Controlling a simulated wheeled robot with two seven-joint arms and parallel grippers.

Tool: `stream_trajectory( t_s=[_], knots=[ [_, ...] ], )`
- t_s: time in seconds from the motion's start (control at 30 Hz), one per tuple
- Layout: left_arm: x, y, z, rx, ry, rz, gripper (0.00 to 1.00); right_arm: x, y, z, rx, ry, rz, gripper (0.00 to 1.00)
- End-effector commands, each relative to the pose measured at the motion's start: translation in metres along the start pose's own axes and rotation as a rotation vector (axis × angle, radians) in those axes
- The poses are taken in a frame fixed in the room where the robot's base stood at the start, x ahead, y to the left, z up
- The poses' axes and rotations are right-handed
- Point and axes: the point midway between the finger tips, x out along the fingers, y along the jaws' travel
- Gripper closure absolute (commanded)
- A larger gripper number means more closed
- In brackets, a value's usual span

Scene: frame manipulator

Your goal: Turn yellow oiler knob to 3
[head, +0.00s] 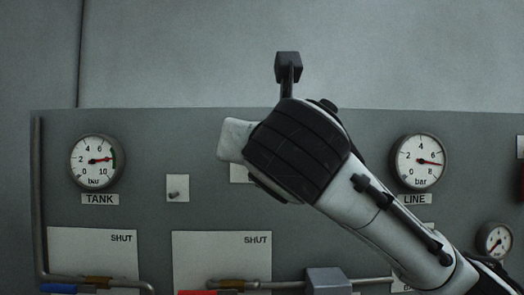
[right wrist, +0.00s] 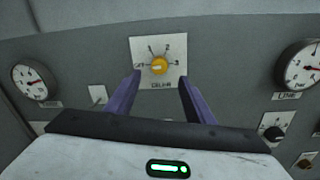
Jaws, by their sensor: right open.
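The yellow oiler knob (right wrist: 159,66) sits on a white square plate (right wrist: 173,46) on the grey panel in the right wrist view. The plate carries OFF at the left, 1 and 2 above, 3 at the right, and OILER below. The knob's light mark seems to lie toward OFF, though it is small. My right gripper (right wrist: 160,80) is open, its two purple fingers standing apart below and to either side of the knob, with nothing between them. In the head view my right arm hides the knob and its fingers. My left gripper is out of view.
The panel bears a TANK gauge (head: 97,161) at left and a LINE gauge (head: 419,161) at right. Red (head: 197,293) and blue (head: 58,289) handles lie under SHUT plates. A small toggle (head: 174,194) sits left of my arm. A black knob (right wrist: 273,134) is at lower right.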

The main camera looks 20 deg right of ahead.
Motion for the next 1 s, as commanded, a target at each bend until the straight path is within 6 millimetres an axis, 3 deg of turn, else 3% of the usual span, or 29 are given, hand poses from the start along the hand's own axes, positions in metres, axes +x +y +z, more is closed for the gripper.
stream_trajectory(
  t_s=[0.3,0.5,0.9,1.0],
  knots=[
    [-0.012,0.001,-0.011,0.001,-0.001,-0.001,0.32,0.059,0.000,0.000,0.002,0.005,-0.003,0.51],
    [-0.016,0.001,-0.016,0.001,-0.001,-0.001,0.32,0.085,0.000,0.000,0.003,0.003,-0.001,0.51],
    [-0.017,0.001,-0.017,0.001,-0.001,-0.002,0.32,0.093,0.000,-0.002,0.003,0.002,0.002,0.51],
    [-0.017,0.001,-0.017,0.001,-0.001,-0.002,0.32,0.093,0.000,-0.002,0.003,0.002,0.002,0.68]
  ],
)
